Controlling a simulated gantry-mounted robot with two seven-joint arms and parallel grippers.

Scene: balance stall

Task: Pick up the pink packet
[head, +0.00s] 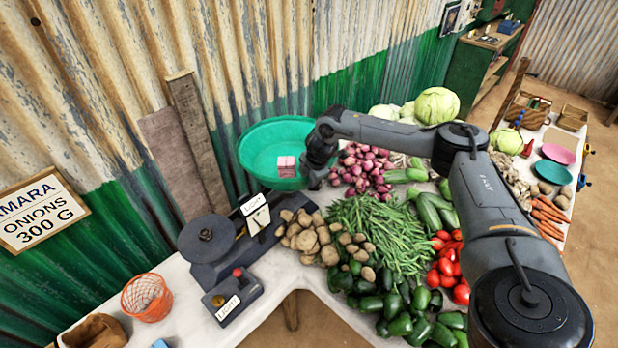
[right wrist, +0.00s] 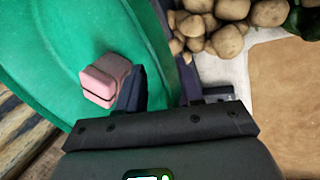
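The pink packet (head: 287,166) lies inside the green basin (head: 258,148), near the basin's right side in the head view. My right gripper (head: 312,178) is at the basin's right rim, just right of the packet. In the right wrist view the packet (right wrist: 105,80) is a pink block with a dark band, left of both fingers. The right gripper's fingers (right wrist: 160,92) stand apart, with the basin's rim (right wrist: 152,35) showing between them. They hold nothing visible. My left gripper is not in view.
Red onions (head: 362,168) lie right of the gripper, and potatoes (head: 305,236) lie in front of it. A dark scale (head: 212,262) stands front left of the basin. The corrugated wall (head: 250,60) is close behind the basin.

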